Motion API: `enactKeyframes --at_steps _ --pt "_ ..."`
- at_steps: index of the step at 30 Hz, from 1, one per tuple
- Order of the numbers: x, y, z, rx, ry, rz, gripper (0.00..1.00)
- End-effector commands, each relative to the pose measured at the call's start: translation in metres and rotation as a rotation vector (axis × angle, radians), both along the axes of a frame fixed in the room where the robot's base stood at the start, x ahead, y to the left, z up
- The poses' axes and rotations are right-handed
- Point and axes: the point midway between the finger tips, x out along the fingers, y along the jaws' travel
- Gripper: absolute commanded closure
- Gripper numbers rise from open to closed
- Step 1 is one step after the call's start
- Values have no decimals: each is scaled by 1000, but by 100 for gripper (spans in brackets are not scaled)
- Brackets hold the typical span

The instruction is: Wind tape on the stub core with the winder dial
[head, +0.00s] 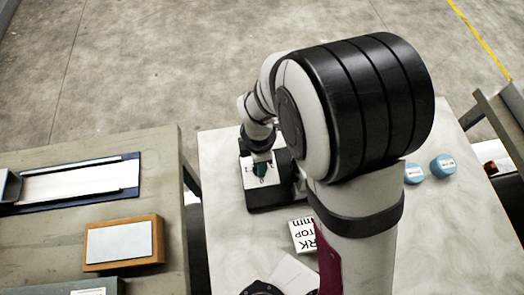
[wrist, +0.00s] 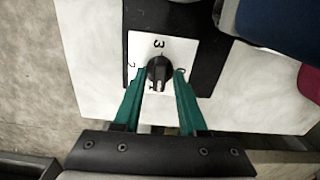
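The winder dial (wrist: 159,70) is a black knob with a pale pointer line on a white plate with numbers, a 3 showing at the top in the wrist view. The plate sits on the black winder base (wrist: 136,14), which also shows in the head view (head: 262,198). My gripper (wrist: 160,76) has its two green fingers on either side of the knob, with small gaps seeming to show. I cannot make out the stub core; my arm hides part of the table.
Two blue-topped round pieces (head: 442,167) stand at the table's right. A white printed block (head: 302,235) lies in front of the winder. On the left bench are a wooden-framed block (head: 124,243) and a long blue tray (head: 133,176). A gap separates the bench from the table.

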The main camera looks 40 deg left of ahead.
Motion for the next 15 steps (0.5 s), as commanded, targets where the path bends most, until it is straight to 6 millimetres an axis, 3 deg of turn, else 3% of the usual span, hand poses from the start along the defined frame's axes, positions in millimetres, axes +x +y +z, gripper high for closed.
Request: enactKeyframes --at_steps 1,6,15 --pt "0 0 0 0 0 0 70" --pt "0 0 0 0 0 0 100" --pt "0 0 0 0 0 -3 100"
